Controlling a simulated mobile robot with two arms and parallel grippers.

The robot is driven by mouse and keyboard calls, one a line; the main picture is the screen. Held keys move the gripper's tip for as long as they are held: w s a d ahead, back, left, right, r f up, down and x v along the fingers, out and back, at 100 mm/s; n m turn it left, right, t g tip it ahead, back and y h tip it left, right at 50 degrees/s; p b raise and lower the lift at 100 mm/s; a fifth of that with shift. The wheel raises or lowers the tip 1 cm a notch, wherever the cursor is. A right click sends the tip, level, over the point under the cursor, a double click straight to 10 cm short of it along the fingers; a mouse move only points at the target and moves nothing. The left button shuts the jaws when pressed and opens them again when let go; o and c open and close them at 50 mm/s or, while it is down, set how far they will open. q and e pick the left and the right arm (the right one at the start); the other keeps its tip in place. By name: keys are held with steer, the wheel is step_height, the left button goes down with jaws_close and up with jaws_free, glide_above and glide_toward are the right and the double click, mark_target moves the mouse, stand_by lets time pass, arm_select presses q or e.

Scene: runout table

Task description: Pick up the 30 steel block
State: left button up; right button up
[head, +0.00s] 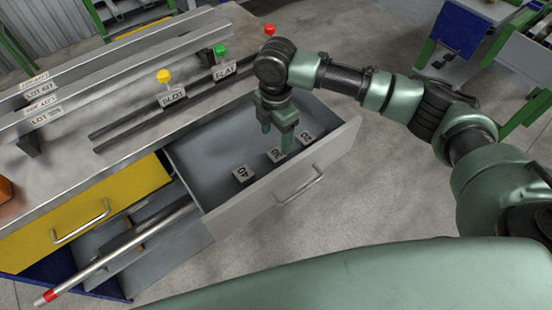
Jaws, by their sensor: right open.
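The 30 steel block (274,156) is a small grey block with a white number label. It lies in the open grey drawer, in the middle of a row of three blocks. The block marked 40 (243,176) is to its left and the block that seems marked 20 (306,138) is to its right. My right gripper (276,140) points down into the drawer with its two green fingers apart and empty. It is close above and behind the 30 block; one fingertip overlaps the block's right edge, and I cannot tell whether it touches. My left gripper is out of view.
The drawer's front wall (290,172) and handle (299,190) stand in front of the blocks. A yellow drawer (92,212) and a rod with a red end (120,252) are at left. The bench top (122,110) behind holds rails and coloured knobs.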

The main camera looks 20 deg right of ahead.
mark_target(276, 155)
step_height(276, 155, down, 8)
steer(key=shift+s+r+p, duration=0.1)
steer(key=shift+p, duration=0.35)
steer(key=shift+r, duration=0.1)
jaws_close()
